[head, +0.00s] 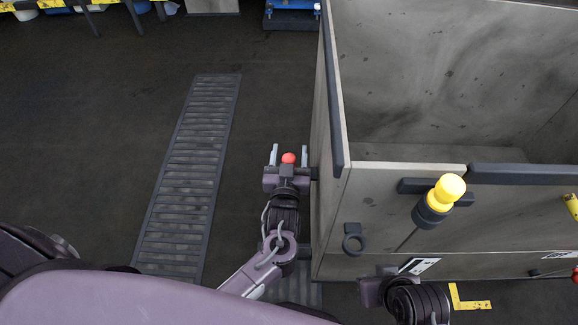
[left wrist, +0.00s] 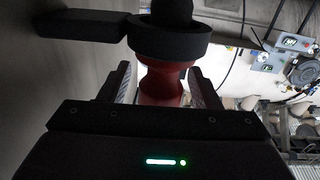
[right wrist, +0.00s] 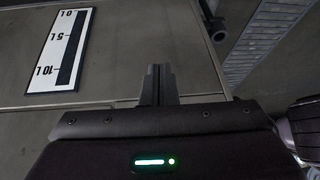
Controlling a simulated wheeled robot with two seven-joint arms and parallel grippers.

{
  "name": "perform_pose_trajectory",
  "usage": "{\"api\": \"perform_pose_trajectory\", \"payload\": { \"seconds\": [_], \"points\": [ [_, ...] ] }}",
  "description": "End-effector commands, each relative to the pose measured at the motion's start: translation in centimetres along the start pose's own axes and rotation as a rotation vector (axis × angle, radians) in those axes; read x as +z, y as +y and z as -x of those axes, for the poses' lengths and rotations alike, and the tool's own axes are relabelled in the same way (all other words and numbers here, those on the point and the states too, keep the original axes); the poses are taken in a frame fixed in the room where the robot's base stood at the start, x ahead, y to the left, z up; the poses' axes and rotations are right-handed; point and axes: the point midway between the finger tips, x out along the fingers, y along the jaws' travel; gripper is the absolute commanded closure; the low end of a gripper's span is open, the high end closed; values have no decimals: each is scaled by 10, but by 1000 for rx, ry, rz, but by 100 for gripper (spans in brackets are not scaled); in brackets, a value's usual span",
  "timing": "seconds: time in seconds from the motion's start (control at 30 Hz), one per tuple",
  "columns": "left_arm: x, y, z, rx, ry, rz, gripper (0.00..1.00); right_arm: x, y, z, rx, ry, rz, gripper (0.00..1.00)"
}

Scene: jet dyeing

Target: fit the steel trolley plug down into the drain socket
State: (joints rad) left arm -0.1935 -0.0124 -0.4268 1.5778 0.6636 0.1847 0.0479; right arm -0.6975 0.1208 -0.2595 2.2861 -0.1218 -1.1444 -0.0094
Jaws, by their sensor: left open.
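My left gripper (head: 288,157) is open beside the trolley's left wall. Its fingers stand on either side of a red knob (head: 288,158), apart from it. In the left wrist view the red piece (left wrist: 160,84) meets a black ring (left wrist: 168,42) on a bracket at the wall. My right gripper (right wrist: 157,82) is shut and empty, in front of the trolley's front wall near a white scale plate (right wrist: 60,50). I cannot make out a steel plug or the drain socket for sure.
The grey trolley (head: 420,205) fills the right side. Its front carries a yellow-knobbed rod (head: 450,188) with a black collar and an empty black ring (head: 353,240). A slatted floor grate (head: 190,170) lies to the left. The dark floor around it is clear.

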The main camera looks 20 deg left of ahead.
Motion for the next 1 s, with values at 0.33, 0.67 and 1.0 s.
{"api": "perform_pose_trajectory", "payload": {
  "seconds": [0.33,0.67,1.0],
  "points": [
    [0,0,0,0,1,0,81,0,0,0,0,-1,0,100],
    [-1,0,0,0,2,0,97,0,0,0,0,-2,-1,100],
    [-36,0,0,0,4,3,97,5,10,8,20,-72,-18,100]
  ]
}}
